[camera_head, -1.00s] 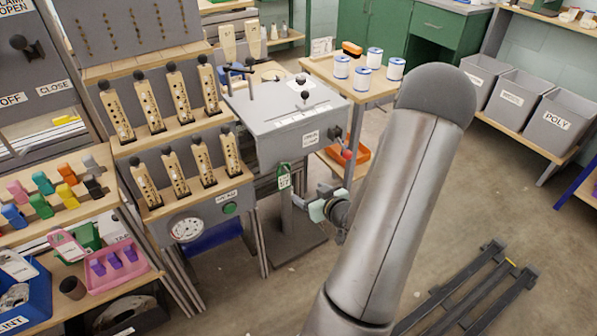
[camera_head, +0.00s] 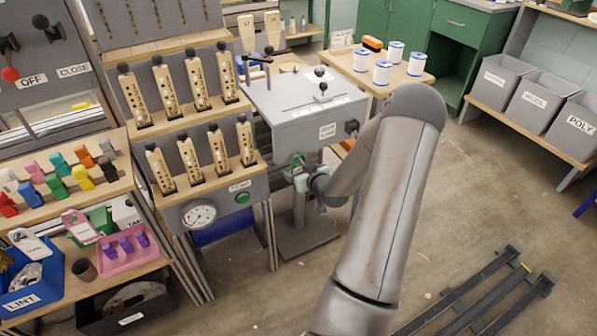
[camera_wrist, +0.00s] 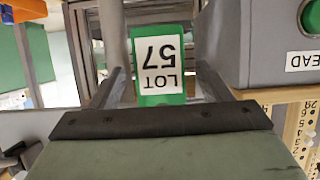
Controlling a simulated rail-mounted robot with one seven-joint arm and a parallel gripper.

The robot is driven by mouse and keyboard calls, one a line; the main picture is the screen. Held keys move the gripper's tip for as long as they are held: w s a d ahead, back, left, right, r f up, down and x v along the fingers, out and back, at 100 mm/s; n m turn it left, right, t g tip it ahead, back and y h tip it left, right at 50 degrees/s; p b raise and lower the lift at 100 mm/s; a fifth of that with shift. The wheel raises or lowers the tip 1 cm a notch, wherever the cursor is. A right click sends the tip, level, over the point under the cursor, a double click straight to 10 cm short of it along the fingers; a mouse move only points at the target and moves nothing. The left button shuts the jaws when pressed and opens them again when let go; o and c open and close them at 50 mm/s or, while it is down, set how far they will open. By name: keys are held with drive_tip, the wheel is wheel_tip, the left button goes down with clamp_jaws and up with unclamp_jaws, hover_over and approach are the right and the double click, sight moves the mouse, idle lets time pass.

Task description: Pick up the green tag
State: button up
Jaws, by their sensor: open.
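The green tag (camera_wrist: 160,32) hangs in the middle of the wrist view, with a white label reading LOT 57 upside down. Its lower part lies between the two fingers of my gripper (camera_wrist: 160,82), which are open, with a gap on either side of it.
To the left are shelves of wooden tagged pieces (camera_head: 195,82) and a panel with a gauge (camera_head: 199,216) and green button. A post stands below. Open floor (camera_head: 430,235) lies to the right.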

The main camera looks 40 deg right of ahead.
drive_tip(key=shift+w+f, duration=0.2)
drive_tip(key=shift+w, duration=0.3)
drive_tip(key=c, duration=1.1)
drive_tip(key=shift+o, duration=0.2)
drive_tip(key=shift+r, duration=0.1)
